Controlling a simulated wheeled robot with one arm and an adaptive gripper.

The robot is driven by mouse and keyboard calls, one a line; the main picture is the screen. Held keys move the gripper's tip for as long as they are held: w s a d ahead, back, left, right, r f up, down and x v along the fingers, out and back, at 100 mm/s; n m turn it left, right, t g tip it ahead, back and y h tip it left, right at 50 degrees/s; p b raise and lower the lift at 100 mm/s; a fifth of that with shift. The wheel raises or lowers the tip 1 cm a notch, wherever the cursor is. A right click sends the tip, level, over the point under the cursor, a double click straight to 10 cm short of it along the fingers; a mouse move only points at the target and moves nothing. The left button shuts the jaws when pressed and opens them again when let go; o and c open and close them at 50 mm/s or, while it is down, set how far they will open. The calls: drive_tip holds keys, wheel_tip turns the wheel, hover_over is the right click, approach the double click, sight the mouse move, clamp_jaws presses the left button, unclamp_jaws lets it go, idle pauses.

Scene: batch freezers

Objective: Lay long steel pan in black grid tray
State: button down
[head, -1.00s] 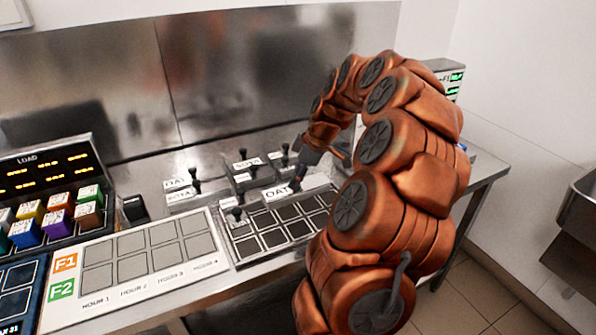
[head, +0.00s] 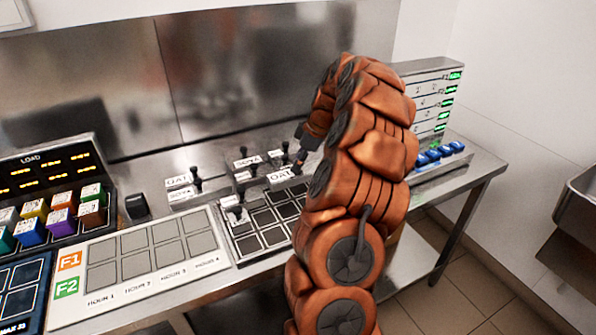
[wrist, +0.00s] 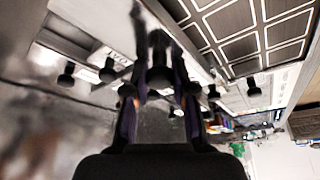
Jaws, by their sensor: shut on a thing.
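My gripper (head: 301,157) is shut on the black knob of a steel pan labelled OAT (head: 281,176), behind the black grid tray (head: 246,245). Whether the pan touches anything below is unclear. My arm hides the tray's right part. In the wrist view the fingers (wrist: 158,95) close around a dark knob, and the tray's grid (wrist: 250,47) shows at upper right. A small steel pan with a black knob (head: 233,214) sits at the tray's back left corner.
A white board with grey cells (head: 130,262) lies left of the tray. Coloured blocks (head: 60,215) stand on a rack at far left. A display with green readouts (head: 437,100) and blue items (head: 440,153) are at right. A steel backsplash closes off the back.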

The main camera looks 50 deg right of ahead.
drive_tip(key=shift+f+p, duration=0.5)
drive_tip(key=shift+f, duration=1.05)
drive_tip(key=shift+f, duration=0.15)
drive_tip(key=c, duration=1)
unclamp_jaws()
drive_tip(key=shift+o, duration=0.2)
drive_tip(key=shift+r, duration=0.25)
drive_tip(key=b+v, duration=0.3)
drive_tip(key=v, duration=0.8)
drive_tip(key=shift+r, duration=0.4)
